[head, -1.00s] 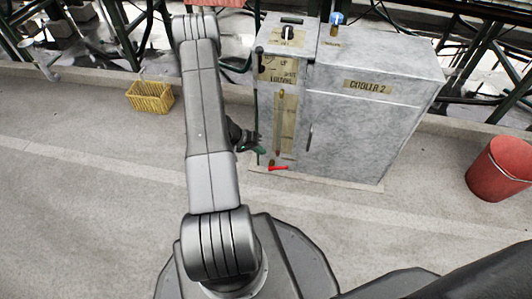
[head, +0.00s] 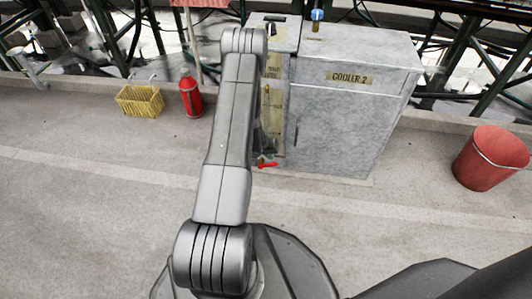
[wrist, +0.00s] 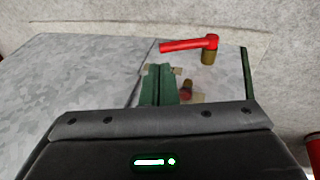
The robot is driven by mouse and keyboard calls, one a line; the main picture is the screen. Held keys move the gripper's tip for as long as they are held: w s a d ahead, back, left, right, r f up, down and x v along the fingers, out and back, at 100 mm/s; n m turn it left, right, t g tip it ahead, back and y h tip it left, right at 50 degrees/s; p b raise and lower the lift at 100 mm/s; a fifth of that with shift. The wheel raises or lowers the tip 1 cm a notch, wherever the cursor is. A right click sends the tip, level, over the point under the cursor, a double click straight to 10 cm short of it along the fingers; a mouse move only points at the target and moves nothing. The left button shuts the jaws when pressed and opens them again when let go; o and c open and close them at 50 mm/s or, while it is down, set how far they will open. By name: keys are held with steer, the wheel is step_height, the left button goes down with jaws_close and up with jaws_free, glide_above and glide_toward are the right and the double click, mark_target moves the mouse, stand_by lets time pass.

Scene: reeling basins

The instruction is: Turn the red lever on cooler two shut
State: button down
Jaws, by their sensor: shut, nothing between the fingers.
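Cooler two (head: 345,115) is a grey mottled cabinet with a "COOLER 2" label; it also shows in the wrist view (wrist: 75,75). The red lever (head: 267,164) sits low at its front left corner. In the wrist view the lever (wrist: 188,44) lies crosswise on a brass valve (wrist: 208,57), its handle pointing left. My gripper (wrist: 159,85) shows green fingers shut together, with nothing between them. The fingertips appear just short of the lever in the wrist view; contact cannot be confirmed. In the head view my arm hides most of the gripper.
A red bucket (head: 490,158) stands right of the cooler. A yellow basket (head: 139,101) and a red cylinder (head: 190,97) stand to the left, by the low kerb. The cooler's side wall is close to my arm. The floor in front is open.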

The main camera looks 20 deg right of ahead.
mark_target(276, 164)
steer(key=b+x, duration=0.1)
steer(key=x, duration=0.4)
steer(key=shift+d+f, duration=0.15)
steer(key=shift+f, duration=0.25)
